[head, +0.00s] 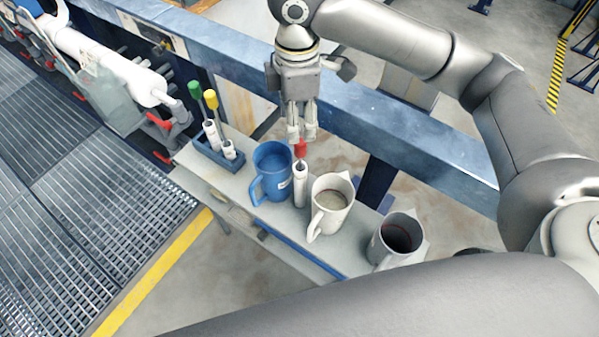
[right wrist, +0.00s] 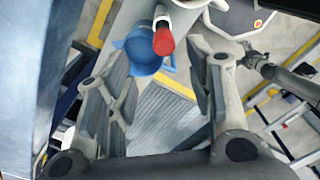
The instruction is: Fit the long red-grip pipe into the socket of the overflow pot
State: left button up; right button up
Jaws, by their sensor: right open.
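The red-grip pipe (head: 300,185) is a white tube with a red top, standing upright on a narrow shelf between a blue pot and a cream pot. Its red grip also shows in the right wrist view (right wrist: 163,41). My right gripper (head: 301,137) points down just above the red grip, with its fingers apart. In the right wrist view the grip appears between the open finger lines, near their far ends. The blue pot (head: 271,164), cream pot (head: 330,203) and grey pot (head: 396,241) stand in a row. I cannot tell which is the overflow pot. My left gripper is out of view.
A blue tray (head: 203,165) at the shelf's left end holds white pipes with green (head: 195,90) and yellow (head: 211,99) grips. A blue steel beam (head: 400,125) runs behind the shelf (head: 262,220). Metal grating (head: 90,210) lies at left.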

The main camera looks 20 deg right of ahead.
aim_at(301, 141)
jog(key=f, duration=0.2)
jog(key=s+f, duration=0.1)
jog(key=shift+s+a+f, duration=0.1)
jog(key=shift+f, duration=0.3)
jog(key=f, duration=0.1)
jog(key=f+p, duration=0.1)
jog(key=f, duration=0.2)
jog(key=shift+w+d+f+p, duration=0.2)
jog(key=shift+w+d+p, duration=0.05)
jog(key=shift+d+p, duration=0.1)
jog(key=shift+f, duration=0.45)
jog(key=c, duration=0.9)
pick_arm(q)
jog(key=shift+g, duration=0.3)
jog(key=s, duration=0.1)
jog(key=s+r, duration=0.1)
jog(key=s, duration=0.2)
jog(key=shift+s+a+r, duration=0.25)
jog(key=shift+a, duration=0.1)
pick_arm(e)
grip_shut()
